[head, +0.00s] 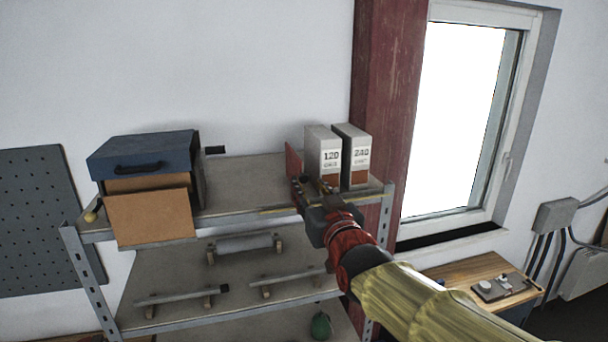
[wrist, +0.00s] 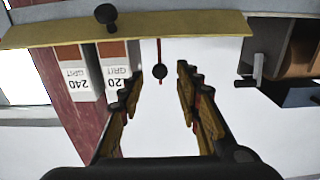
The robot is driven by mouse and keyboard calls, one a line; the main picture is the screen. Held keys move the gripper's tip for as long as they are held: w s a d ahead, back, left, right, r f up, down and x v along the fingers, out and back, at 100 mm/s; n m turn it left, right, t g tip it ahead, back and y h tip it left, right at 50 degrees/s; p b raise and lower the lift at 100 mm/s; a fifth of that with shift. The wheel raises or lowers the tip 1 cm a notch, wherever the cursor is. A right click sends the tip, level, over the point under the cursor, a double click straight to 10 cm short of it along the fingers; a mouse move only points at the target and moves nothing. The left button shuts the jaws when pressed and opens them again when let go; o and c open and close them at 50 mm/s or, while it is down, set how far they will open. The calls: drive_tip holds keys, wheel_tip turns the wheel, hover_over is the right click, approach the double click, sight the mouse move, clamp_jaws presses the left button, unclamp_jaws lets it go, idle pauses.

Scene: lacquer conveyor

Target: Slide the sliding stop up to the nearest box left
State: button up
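The sliding stop is a thin red plate (head: 292,162) standing on the top shelf, left of two grit boxes. In the upside-down wrist view it shows nearly edge-on as a thin red upright (wrist: 159,48) with a dark round knob (wrist: 160,72). The nearest box is the grey-white one marked 120 (head: 322,145); a gap separates it from the stop. The box marked 240 (head: 352,146) stands to its right. My gripper (head: 300,186) is at the shelf front by the stop. In the wrist view its fingers (wrist: 160,88) are open, apart, with the knob between them; contact is unclear.
A blue-lidded box with an open cardboard front (head: 150,217) stands at the left of the top shelf (head: 240,180). A yellow strip (wrist: 200,25) runs along the shelf front. Rollers on brackets lie on the shelf below. A dark red post (head: 385,80) stands behind the boxes.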

sight(304, 180)
drive_tip(key=shift+p+x, duration=0.7)
drive_tip(key=shift+x, duration=1.95)
drive_tip(key=shift+c, duration=1.2)
clamp_jaws()
